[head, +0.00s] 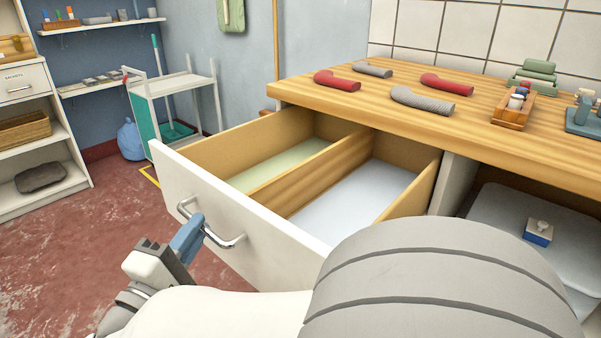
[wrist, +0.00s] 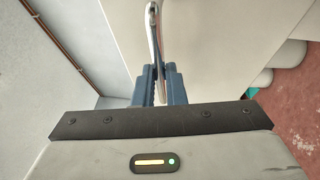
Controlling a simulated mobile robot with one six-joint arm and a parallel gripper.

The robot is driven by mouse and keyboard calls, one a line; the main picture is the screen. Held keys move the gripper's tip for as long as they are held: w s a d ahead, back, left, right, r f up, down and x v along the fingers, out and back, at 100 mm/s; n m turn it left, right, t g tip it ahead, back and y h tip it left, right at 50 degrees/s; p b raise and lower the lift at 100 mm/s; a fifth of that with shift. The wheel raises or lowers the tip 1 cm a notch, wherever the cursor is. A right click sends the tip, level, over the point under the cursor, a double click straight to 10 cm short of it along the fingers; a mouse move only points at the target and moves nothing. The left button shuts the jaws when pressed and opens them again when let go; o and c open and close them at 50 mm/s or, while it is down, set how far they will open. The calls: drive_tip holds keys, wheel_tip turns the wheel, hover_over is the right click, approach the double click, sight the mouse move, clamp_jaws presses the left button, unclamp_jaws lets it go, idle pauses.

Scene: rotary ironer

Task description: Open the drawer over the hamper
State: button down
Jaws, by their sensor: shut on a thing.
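The drawer (head: 245,226) under the wooden worktop is pulled well out, with a white front and a curved metal handle (head: 228,243). Inside, a divider (head: 315,172) splits it into a compartment with a pale green floor and one with a pale white-blue floor. Both look empty. My gripper (head: 192,232) is at the drawer front, its blue fingers shut on the handle. In the wrist view the handle (wrist: 153,30) runs between the two blue fingers (wrist: 158,88). I cannot make out a hamper under the drawer.
A white cart (head: 175,88), a blue bag (head: 131,140) and a white shelf unit (head: 35,120) stand at the back left. Red floor (head: 60,250) is clear left of the drawer.

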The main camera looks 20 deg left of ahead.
drive_tip(key=c, duration=1.5)
unclamp_jaws()
drive_tip(key=shift+w, duration=0.15)
drive_tip(key=s+f+p, duration=0.1)
drive_tip(key=s+p, duration=0.1)
drive_tip(key=s, duration=0.5)
drive_tip(key=shift+s+f, duration=0.2)
drive_tip(key=shift+s, duration=0.15)
